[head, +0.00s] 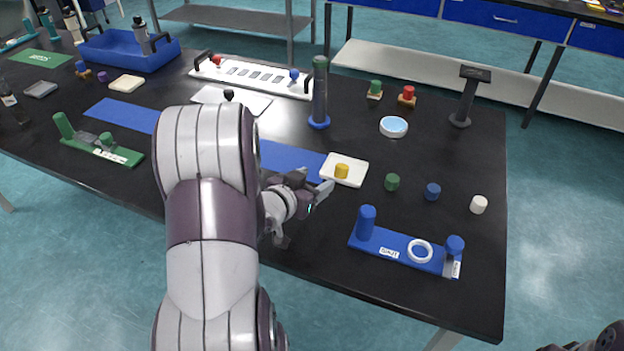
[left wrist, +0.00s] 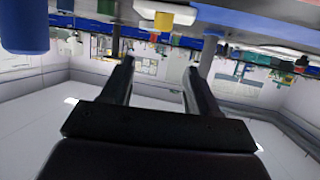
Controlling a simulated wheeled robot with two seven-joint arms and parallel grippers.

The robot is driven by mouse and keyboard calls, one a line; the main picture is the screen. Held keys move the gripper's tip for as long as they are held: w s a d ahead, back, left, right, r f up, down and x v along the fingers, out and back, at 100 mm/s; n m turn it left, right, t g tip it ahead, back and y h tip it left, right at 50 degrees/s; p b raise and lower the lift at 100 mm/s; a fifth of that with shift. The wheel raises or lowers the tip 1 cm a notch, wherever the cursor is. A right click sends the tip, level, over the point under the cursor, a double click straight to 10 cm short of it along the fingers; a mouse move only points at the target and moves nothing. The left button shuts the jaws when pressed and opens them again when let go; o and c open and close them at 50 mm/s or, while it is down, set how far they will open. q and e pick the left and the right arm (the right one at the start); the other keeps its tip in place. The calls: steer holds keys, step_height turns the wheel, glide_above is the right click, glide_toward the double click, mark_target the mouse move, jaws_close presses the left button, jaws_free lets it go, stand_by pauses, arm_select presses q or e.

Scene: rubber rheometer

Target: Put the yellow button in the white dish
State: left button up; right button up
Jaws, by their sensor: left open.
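The yellow button (head: 342,171) is a short cylinder standing upright on the white dish (head: 358,180), a shallow square tray on the black table. My left gripper (head: 322,190) is open and empty, low over the table just in front of the dish's near left side. In the left wrist view, which is upside down, the yellow button (left wrist: 163,21) and the white dish (left wrist: 183,14) show beyond the open fingertips (left wrist: 158,62), apart from them. My right gripper is not seen; only a bit of my right arm shows at the bottom right corner.
Green (head: 392,182), blue (head: 432,191) and white (head: 479,204) buttons stand right of the dish. A blue stand (head: 392,247) with posts and a white ring is at the front. A round white dish (head: 393,127) is farther back.

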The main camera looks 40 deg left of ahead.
arm_select(q)
steer(key=d+g, duration=0.1)
steer(key=g, duration=0.1)
steer(key=s+d+f+g, duration=0.1)
steer(key=d+g, duration=0.1)
steer(key=d+f+g+y, duration=0.1)
steer(key=d, duration=0.1)
steer(key=shift+s+d+f+g, duration=0.2)
steer(key=shift+s+g, duration=0.1)
steer(key=shift+g, duration=0.1)
steer(key=s+d+g, duration=0.1)
steer(key=s+d, duration=0.1)
steer(key=s+d+g, duration=0.2)
steer(key=s+d+f+g, duration=0.1)
steer(key=s+d, duration=0.1)
steer(key=d, duration=0.1)
steer(key=shift+h, duration=0.4)
steer(key=s+d+g, duration=0.3)
steer(key=s, duration=0.1)
steer(key=shift+s+d+r+m+h, duration=0.15)
steer(key=shift+s+d+m+h, duration=0.15)
steer(key=shift+s+d, duration=0.1)
